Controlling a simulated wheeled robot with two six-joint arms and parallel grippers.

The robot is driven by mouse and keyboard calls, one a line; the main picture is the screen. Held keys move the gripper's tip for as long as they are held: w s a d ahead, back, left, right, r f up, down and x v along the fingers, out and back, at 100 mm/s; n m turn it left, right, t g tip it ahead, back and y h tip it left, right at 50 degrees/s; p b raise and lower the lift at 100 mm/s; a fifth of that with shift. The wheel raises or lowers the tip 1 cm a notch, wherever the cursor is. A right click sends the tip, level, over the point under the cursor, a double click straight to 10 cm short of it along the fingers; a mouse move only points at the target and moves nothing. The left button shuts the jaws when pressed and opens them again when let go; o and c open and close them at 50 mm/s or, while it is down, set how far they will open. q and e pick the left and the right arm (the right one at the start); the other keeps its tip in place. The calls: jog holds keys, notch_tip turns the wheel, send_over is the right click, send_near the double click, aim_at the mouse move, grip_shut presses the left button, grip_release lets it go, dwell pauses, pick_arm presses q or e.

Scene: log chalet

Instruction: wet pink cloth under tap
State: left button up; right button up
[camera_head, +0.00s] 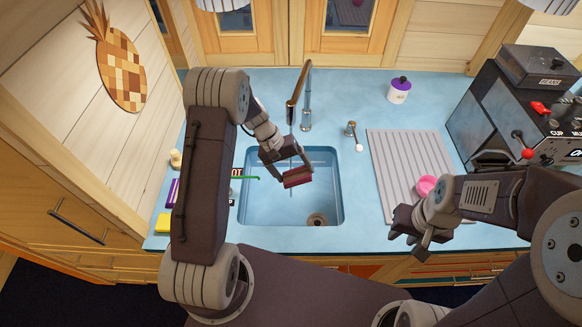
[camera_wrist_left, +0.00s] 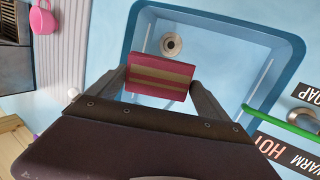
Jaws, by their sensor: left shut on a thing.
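The pink cloth (camera_head: 298,179), folded with tan stripes, is held over the sink (camera_head: 270,207). My left gripper (camera_head: 290,172) is shut on it; the left wrist view shows the cloth (camera_wrist_left: 160,77) between both fingers. The tap (camera_head: 299,88) has a brass-coloured spout and stands behind the sink; the cloth is in front of it, near the spout's end. Whether water runs is too small to tell. A small tap lever (camera_head: 351,130) stands right of the spout. My right gripper (camera_head: 408,242) is open and empty, in front of the drying mat.
A ribbed grey drying mat (camera_head: 395,150) with a pink mug (camera_head: 426,185) lies to the right. A coffee machine (camera_head: 510,110) stands at the far right. A white jar (camera_head: 399,92) stands behind. A yellow sponge (camera_head: 163,222) and a green-handled item (camera_head: 245,177) are at left.

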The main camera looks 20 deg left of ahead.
pick_arm(q)
jog(key=s+d+b, duration=0.1)
jog(key=s+d, duration=0.1)
jog(key=s, duration=0.1)
jog(key=shift+d, duration=0.4)
dwell(1.1)
jog(key=s+d+r, duration=0.3)
jog(key=r, duration=0.1)
jog(key=shift+s+d+p, duration=0.2)
jog(key=shift+s+p, duration=0.2)
jog(key=shift+p, duration=0.05)
